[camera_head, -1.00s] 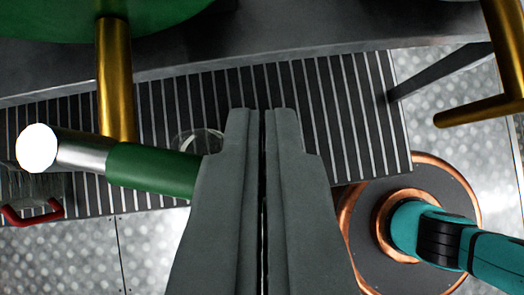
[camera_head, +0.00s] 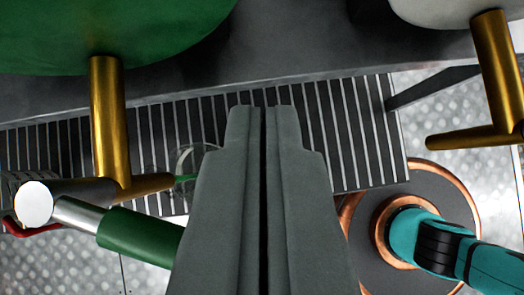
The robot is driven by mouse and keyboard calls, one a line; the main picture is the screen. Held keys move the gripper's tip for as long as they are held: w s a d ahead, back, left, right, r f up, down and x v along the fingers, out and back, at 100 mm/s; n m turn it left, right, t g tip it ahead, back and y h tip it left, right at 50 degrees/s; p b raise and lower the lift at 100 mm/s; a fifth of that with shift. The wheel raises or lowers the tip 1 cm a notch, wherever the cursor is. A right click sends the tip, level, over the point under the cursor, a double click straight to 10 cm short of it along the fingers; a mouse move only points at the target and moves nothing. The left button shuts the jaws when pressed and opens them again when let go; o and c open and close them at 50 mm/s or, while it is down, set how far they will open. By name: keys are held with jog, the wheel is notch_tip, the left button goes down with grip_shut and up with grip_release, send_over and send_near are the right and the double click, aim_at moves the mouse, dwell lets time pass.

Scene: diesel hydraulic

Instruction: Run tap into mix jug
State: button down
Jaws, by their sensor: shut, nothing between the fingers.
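A green tank (camera_head: 120,35) at the top left feeds a brass tap pipe (camera_head: 107,115) whose spout (camera_head: 150,186) points right. The tap's lever, with a green grip (camera_head: 138,235) and a metal shaft, slants down to the right, clear of the spout. A thin green streak (camera_head: 185,178), apparently liquid, shows at the spout's tip. A clear round glass jug (camera_head: 188,158) stands there on the slatted grate, partly hidden by my gripper. My gripper (camera_head: 263,112) is shut and empty, right of the lever; its finger hides the grip's end.
A slatted dark grate (camera_head: 345,130) lies under the taps. A pale tank (camera_head: 440,10) with a second brass tap (camera_head: 480,138) is at the upper right. A copper-rimmed round base (camera_head: 365,215) with a teal arm is at the lower right. A red handle (camera_head: 30,229) shows at the left.

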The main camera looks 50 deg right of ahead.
jog(key=w+v, duration=0.1)
jog(key=v, duration=0.8)
jog(key=shift+w+a+r, duration=0.15)
jog(key=shift+a+r, duration=0.3)
dwell(6.7)
